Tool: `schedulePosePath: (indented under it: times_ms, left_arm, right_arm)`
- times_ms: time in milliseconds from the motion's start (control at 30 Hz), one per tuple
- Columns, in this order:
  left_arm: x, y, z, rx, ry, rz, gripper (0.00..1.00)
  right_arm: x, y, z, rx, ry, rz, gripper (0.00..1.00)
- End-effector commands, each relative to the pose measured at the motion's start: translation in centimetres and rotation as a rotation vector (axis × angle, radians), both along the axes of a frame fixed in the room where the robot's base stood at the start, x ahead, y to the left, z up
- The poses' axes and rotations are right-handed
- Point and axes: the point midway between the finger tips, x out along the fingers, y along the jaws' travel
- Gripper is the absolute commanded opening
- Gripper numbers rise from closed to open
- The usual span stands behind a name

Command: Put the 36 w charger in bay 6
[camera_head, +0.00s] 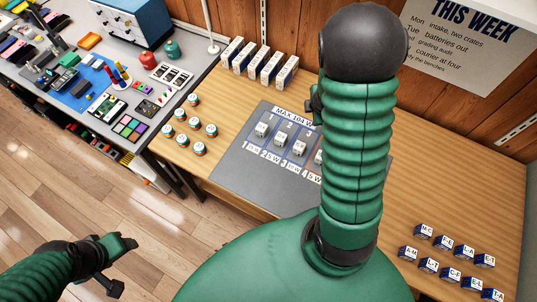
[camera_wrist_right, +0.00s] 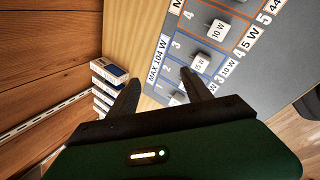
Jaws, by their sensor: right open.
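A grey board (camera_head: 240,160) headed MAX 104 W lies on the wooden table, with numbered bays. White chargers stand in its near-left bays: one in bay 1 (camera_head: 262,130), one in bay 2 (camera_head: 280,140), one in bay 3 (camera_head: 299,148). My right arm hides the board's right part, and bay 6 is not visible. I cannot make out a charger marked 36 W. In the right wrist view, chargers reading 15 W (camera_wrist_right: 201,63) and 10 W (camera_wrist_right: 217,31) show beyond the right gripper (camera_wrist_right: 160,92), which is open and empty above the board. My left gripper (camera_head: 119,265) is open and empty over the floor.
Several white boxes (camera_head: 258,62) stand at the table's back. Several small round jars (camera_head: 190,125) sit left of the board. Small blue lettered blocks (camera_head: 443,241) lie at the right. A cluttered grey bench (camera_head: 165,110) adjoins the table at the left.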

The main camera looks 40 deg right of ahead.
Motion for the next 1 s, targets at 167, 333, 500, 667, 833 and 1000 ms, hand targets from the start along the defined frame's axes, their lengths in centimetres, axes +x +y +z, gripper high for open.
schedulePosePath:
  times_ms: [167, 333, 500, 667, 833, 1000]
  left_arm:
    - [0.0, 0.0, 0.0, 0.0, 0.0, 0.0, 0.58]
    - [0.0, 0.0, 0.0, 0.0, 0.0, 0.0, 0.58]
    - [0.0, 0.0, 0.0, 0.0, 0.0, 0.001, 0.58]
    - [0.0, 0.0, -0.1, 0.0, 0.0, 0.0, 0.58]
    - [0.0, 0.0, -2.4, 0.0, 0.0, 0.0, 0.58]
    - [0.0, 0.0, -2.4, 0.0, 0.0, 0.0, 0.58]
  right_arm:
    - [1.8, 15.6, 3.4, 0.317, -0.128, -0.535, 0.57]
    - [-1.6, 25.6, 4.3, 0.528, -0.061, -0.839, 0.57]
    - [-2.5, 27.6, 4.4, 0.569, -0.032, -0.91, 0.57]
    - [-2.4, 27.3, 4.2, 0.57, -0.034, -0.909, 0.57]
    - [-2.4, 27.4, 1.9, 0.569, -0.034, -0.908, 0.57]
    - [-2.4, 27.4, 1.9, 0.569, -0.034, -0.908, 0.57]
